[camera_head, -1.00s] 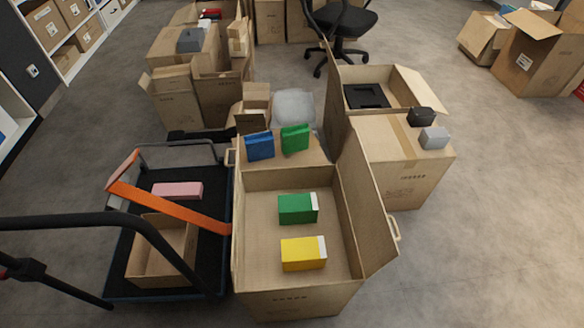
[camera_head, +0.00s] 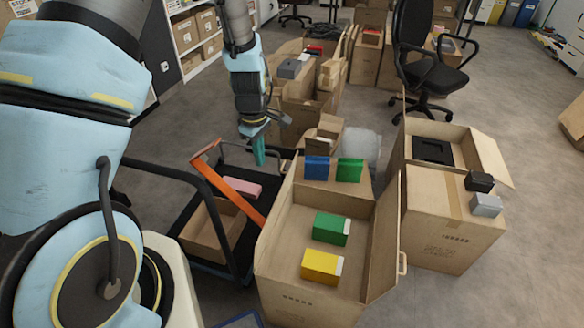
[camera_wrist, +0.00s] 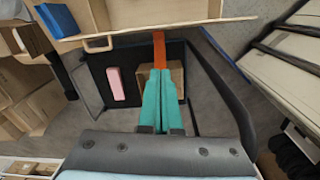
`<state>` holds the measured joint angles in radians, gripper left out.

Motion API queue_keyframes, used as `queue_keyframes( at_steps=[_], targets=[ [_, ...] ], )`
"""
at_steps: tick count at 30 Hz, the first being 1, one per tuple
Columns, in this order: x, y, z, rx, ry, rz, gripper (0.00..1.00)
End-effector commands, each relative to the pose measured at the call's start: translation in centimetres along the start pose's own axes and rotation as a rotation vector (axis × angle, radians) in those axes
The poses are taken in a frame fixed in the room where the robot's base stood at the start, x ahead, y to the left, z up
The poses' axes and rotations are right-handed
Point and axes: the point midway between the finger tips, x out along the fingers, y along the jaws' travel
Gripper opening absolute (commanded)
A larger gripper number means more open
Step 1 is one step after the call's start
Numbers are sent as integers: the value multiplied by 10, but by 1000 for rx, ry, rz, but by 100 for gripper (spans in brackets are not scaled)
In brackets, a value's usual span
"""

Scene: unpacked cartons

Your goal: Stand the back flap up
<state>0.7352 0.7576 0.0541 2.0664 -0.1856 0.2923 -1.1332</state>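The open carton (camera_head: 262,262) stands on the floor right of centre in the head view. Its back flap (camera_head: 333,187) is folded outward, lying roughly level behind the opening. A blue box (camera_head: 317,168) and a green box (camera_head: 349,170) stand on that flap. The carton's right flap (camera_head: 384,240) stands up, leaning outward. My gripper (camera_head: 259,163) hangs up and to the left of the back flap, apart from it. In the wrist view the teal fingers of my gripper (camera_wrist: 160,78) are together with nothing between them. Part of the carton (camera_wrist: 190,27) crosses the top there.
Inside the carton lie a green box (camera_head: 332,229) and a yellow box (camera_head: 321,266). A cart (camera_head: 236,277) with an orange bar (camera_head: 240,195) and a pink box (camera_head: 240,189) stands left. Another carton (camera_head: 450,235) stands close on the right. Grey floor is free further right.

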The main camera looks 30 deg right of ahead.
Motion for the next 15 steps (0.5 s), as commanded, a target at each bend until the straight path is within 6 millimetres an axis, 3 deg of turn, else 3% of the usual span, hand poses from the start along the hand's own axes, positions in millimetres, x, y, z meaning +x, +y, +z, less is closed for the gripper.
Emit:
queue_keyframes(
  at_steps=[3,6,10,15],
  targets=[
    [32,18,38,-95,3,-23,0],
    [51,26,58,-158,7,-30,0],
    [65,29,69,-200,11,-33,0],
    [82,29,71,-209,11,-33,0]
  ],
)
